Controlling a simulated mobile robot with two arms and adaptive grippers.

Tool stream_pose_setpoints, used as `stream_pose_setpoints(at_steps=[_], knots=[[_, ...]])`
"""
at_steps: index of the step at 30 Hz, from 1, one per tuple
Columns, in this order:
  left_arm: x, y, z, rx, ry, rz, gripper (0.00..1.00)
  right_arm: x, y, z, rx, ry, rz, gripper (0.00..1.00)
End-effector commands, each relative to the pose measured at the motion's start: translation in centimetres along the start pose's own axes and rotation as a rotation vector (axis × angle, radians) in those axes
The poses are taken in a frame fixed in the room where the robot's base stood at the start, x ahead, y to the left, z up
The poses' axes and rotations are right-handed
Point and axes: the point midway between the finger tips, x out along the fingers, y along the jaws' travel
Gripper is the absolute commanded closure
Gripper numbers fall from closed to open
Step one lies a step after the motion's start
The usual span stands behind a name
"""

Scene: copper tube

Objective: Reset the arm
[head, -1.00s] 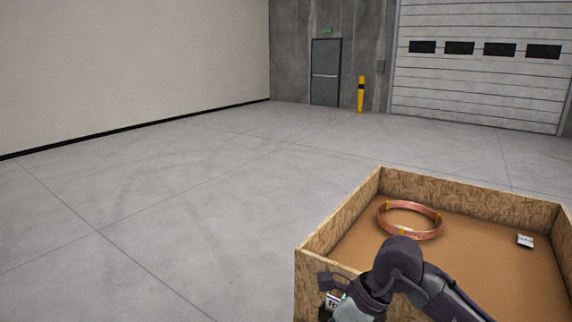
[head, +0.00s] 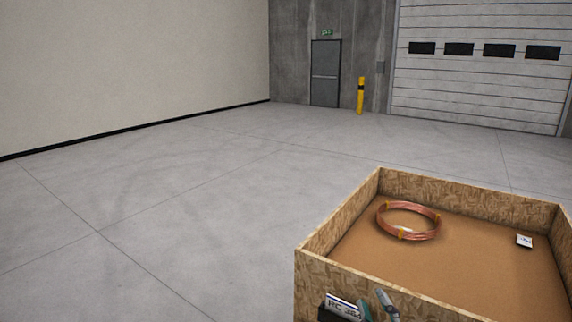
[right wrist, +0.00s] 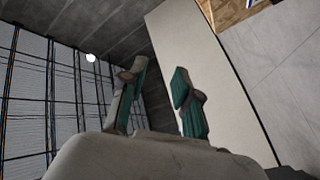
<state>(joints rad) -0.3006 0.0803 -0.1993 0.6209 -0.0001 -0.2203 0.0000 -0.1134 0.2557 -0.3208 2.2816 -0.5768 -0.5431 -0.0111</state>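The coil of copper tube (head: 409,221), with yellow ties, lies in the back left part of the OSB crate (head: 335,232). My right gripper (head: 370,304) shows at the bottom of the head view, in front of the crate's near wall and well apart from the coil. In the right wrist view its two teal-padded fingers (right wrist: 160,100) stand apart with nothing between them, so it is open and empty. Most of my right arm is out of the head view. My left gripper is in neither view.
A small white label (head: 524,241) lies on the crate floor at the right. A lettered plate (head: 343,307) shows at the near wall. The concrete floor (head: 150,210) left of the crate is clear. A yellow bollard (head: 361,96) stands far back.

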Motion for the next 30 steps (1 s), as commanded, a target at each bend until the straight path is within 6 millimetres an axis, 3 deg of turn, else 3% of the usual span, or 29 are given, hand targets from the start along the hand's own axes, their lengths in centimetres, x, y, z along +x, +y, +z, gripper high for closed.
stream_pose_setpoints(at_steps=[1, 3, 7, 12, 21, 30], knots=[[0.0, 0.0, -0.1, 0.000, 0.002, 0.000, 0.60, -1.7, -1.1, 3.6, 0.079, -0.155, -0.041, 0.69], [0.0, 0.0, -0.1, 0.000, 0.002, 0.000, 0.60, -4.4, -2.7, 7.8, 0.175, -0.358, -0.101, 0.69], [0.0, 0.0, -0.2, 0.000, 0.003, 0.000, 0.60, -10.4, -5.9, 13.3, 0.308, -0.672, -0.216, 0.69], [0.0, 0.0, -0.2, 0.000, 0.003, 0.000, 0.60, -17.4, -8.9, 16.4, 0.411, -0.952, -0.345, 0.69], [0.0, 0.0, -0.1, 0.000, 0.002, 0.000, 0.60, -27.6, -12.1, 17.7, 0.516, -1.299, -0.538, 0.69], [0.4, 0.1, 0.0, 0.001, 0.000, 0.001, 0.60, -26.5, -18.3, 24.9, 0.503, -1.318, -0.549, 0.69]])
